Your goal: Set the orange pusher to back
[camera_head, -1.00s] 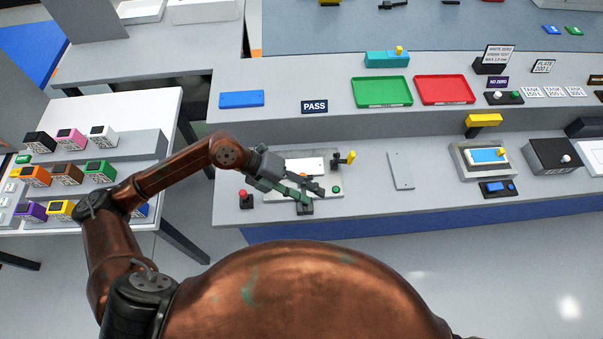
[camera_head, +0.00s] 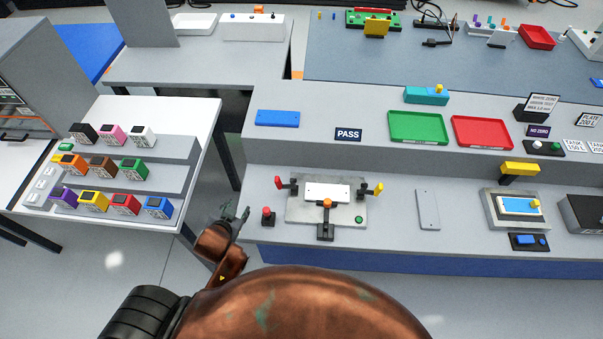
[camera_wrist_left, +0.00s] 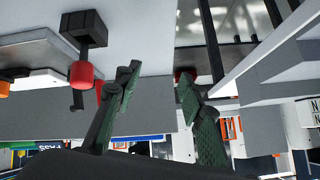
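The orange pusher (camera_head: 327,203) is a small orange knob at the far end of a black mount (camera_head: 325,231), at the front middle of a grey fixture (camera_head: 298,214). It sits close to the front edge of the white plate (camera_head: 327,191); whether it touches is unclear. My left gripper (camera_head: 236,212) is left of the fixture, off the bench's left end, apart from the pusher. In the left wrist view its green-padded fingers (camera_wrist_left: 158,75) stand apart with nothing held. An orange piece (camera_wrist_left: 4,88) at that view's left edge may be the pusher. My right gripper is not seen.
A red knob on a black box (camera_head: 267,213) stands between my left gripper and the fixture. Red (camera_head: 278,181) and yellow (camera_head: 379,188) handles flank the white plate. A green button (camera_head: 358,219) is at the fixture's front right. A grey plate (camera_head: 428,209) lies further right.

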